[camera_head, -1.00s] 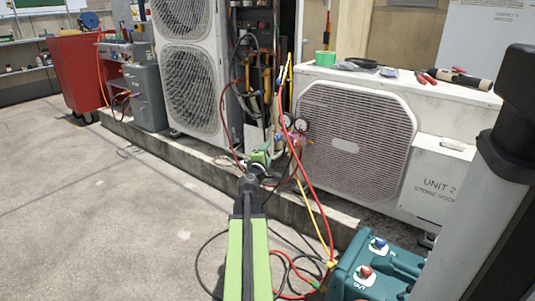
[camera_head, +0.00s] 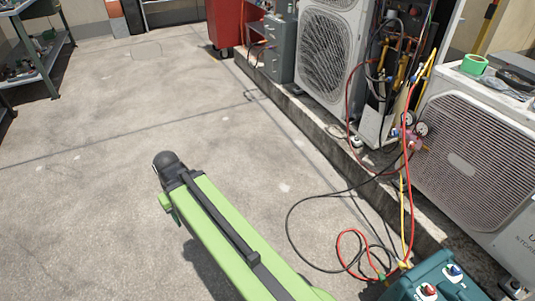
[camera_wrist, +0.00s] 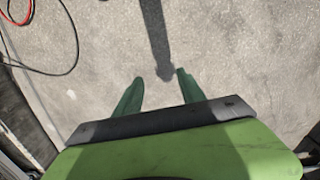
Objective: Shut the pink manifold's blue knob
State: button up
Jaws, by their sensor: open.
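The pink manifold (camera_head: 413,141) hangs in front of the gap between the two condenser units, right of centre in the head view. Its small round gauges (camera_head: 421,128) sit at its top. A small bluish spot at its left end may be the blue knob (camera_head: 396,132); how far it is turned is too small to tell. In the wrist view my gripper (camera_wrist: 158,75) is open and empty, its two green fingers apart above bare concrete. In the head view my arm reaches left, well away from the manifold, which is outside the wrist view.
Red, yellow and black hoses (camera_head: 407,200) run from the manifold to a teal machine (camera_head: 405,288) at the bottom right. The black hose loops over the floor. A concrete curb (camera_head: 330,148) fronts the condensers. Open floor (camera_head: 110,120) lies to the left.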

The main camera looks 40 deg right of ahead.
aim_at(393, 133)
jog(key=z, duration=0.5)
jog(key=i, duration=1.05)
jog(key=z, duration=0.1)
